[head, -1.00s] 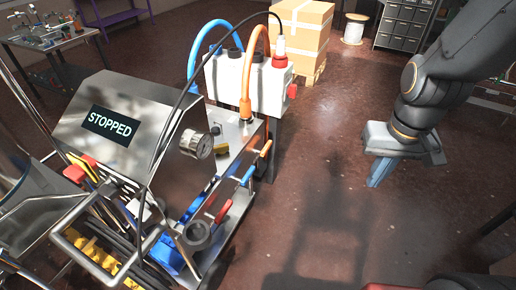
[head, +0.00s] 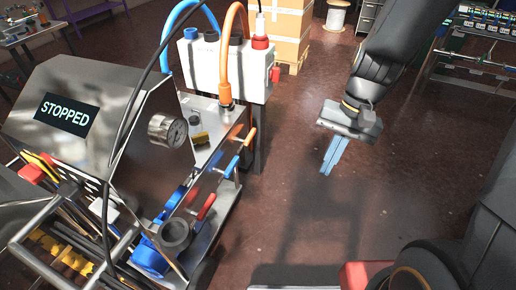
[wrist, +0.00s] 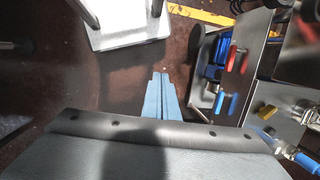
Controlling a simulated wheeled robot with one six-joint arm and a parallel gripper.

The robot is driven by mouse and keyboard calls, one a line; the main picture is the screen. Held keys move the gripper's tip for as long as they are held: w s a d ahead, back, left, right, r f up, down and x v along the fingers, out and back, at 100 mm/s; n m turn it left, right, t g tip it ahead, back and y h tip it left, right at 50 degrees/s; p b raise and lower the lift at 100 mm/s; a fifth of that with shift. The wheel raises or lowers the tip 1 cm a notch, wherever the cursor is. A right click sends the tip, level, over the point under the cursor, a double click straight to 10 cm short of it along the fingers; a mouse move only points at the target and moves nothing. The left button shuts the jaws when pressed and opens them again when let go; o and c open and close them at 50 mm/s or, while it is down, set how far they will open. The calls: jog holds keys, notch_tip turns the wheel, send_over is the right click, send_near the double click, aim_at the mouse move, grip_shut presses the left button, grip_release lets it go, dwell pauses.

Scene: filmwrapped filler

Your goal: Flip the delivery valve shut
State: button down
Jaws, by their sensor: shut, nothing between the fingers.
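The steel machine (head: 75,82) with a display reading STOPPED stands at left in the head view. Along its right side are a red lever (head: 206,207), a blue lever (head: 231,167) and an orange lever (head: 251,137). No label shows which one is the delivery valve. My gripper (head: 328,174) hangs over open floor, right of the levers and apart from them. Its blue fingers are together and empty, pointing down. In the wrist view, the fingers (wrist: 160,76) are together, and red and blue handles (wrist: 232,60) show to their right.
A white box (head: 205,64) with blue and orange hoses stands behind the levers. Cardboard boxes (head: 287,32) and a spool (head: 337,14) are farther back. A black cable hangs across the machine's front. The floor (head: 290,150) between gripper and machine is clear.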

jog(key=w+a+f+m+g+y+b, duration=0.1)
jog(key=w+a+f+m+y+b, duration=0.25)
jog(key=f, duration=0.25)
jog(key=w+a+f+m+g+y+b, duration=0.1)
jog(key=w+a+f+m+y+b, duration=0.1)
jog(key=w+a+f+b, duration=0.4)
jog(key=m+t+y+b, duration=1.1)
jog(key=m+y+b, duration=0.15)
jog(key=b, duration=0.95)
send_near(250, 137)
jog(key=w+d+f, duration=0.2)
jog(key=d+f, duration=0.1)
jog(key=f, duration=0.5)
jog(key=shift+d+h, duration=0.3)
jog(key=shift+d, duration=0.05)
jog(key=shift+f, duration=0.1)
jog(key=w+a+r+b, duration=0.2)
jog(key=a+r, duration=0.4)
jog(key=a, duration=0.3)
jog(key=shift+w+r+b, duration=0.2)
jog(key=shift+w+b, duration=0.2)
jog(key=shift+w, duration=0.25)
